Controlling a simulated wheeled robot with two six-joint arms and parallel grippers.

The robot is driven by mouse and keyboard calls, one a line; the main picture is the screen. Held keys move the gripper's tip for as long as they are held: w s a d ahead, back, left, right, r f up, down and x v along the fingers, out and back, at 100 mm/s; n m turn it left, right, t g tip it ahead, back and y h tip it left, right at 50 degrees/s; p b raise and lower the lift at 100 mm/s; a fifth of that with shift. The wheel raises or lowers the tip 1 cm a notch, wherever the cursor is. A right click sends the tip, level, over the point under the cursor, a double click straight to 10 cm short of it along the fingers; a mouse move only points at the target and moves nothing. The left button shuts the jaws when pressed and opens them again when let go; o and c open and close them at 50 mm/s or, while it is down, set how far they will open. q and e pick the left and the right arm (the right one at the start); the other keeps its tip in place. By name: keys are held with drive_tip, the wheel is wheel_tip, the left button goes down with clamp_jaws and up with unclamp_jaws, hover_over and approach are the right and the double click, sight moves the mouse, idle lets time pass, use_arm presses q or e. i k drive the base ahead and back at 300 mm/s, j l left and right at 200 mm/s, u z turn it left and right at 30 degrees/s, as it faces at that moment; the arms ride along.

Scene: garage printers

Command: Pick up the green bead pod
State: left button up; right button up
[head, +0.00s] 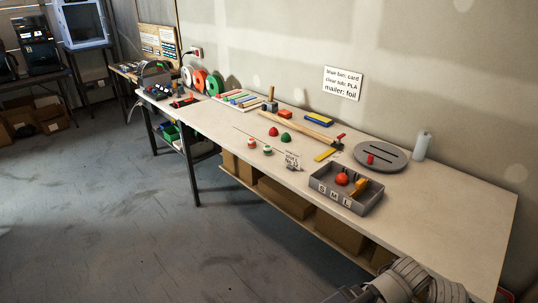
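A small green dome-shaped piece (285,138), which looks like the green bead pod, sits on the pale workbench (440,215) near its middle. A similar red dome (273,132) is just to its left, very close to it. Two small pieces with red, white and green on them, a left one (252,143) and a right one (267,150), stand nearer the front edge. Grey links of my own arm show at the bottom right corner, well away from the green piece. I see no gripper fingers of either arm.
A grey compartment tray (335,199) labelled S, M, L holds a red ball and an orange piece. A small sign (292,161) stands nearby. A wooden-handled tool (300,125) lies behind the domes. A round grey plate (392,157) and white bottle (421,145) are farther right.

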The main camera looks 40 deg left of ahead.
sight(267, 149)
drive_tip(key=i+l, duration=0.2)
drive_tip(key=i, duration=0.3)
drive_tip(key=u, duration=1.65)
